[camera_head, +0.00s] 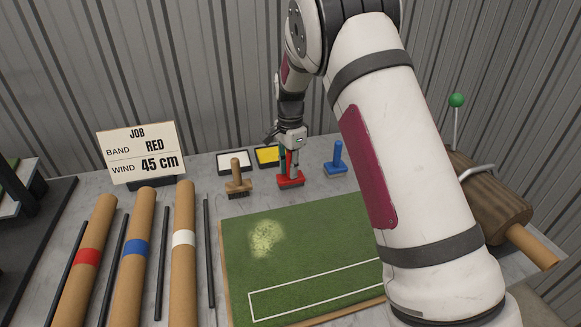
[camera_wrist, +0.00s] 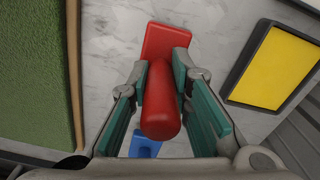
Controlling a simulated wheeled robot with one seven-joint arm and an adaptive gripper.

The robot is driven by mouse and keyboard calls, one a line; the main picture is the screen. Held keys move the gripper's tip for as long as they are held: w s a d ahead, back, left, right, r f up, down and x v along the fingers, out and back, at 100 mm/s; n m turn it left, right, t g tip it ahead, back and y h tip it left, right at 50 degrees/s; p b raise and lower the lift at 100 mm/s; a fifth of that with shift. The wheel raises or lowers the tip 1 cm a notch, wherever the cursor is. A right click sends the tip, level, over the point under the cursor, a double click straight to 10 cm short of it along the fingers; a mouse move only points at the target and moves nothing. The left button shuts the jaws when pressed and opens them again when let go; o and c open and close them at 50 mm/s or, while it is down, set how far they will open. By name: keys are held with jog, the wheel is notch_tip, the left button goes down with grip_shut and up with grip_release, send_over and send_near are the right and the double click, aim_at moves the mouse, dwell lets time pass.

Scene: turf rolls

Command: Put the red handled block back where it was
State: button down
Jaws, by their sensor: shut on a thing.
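The red handled block (camera_head: 290,181) is upright at the back of the grey table, behind the turf board. My gripper (camera_head: 290,157) is above it with its fingers on either side of the red handle. In the wrist view the red handle (camera_wrist: 161,110) stands between the teal-padded fingers of my gripper (camera_wrist: 164,72), and the red base shows beyond them. The block is at or just above the table; I cannot tell if it touches. A blue handled block (camera_head: 335,162) stands to its right and shows partly in the wrist view (camera_wrist: 145,147).
A yellow pad (camera_head: 265,155) and a white pad (camera_head: 233,162) lie behind and left. A wooden brush (camera_head: 237,182) stands left. The turf board (camera_head: 310,250) has a pale patch and a white outline. Banded tubes (camera_head: 131,260) and a job sign (camera_head: 141,153) are at left.

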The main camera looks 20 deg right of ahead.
jog(key=c, duration=1.9)
grip_release()
jog(key=shift+f, duration=0.2)
jog(key=o, duration=0.4)
jog(key=shift+o, duration=0.2)
jog(key=shift+r, duration=0.15)
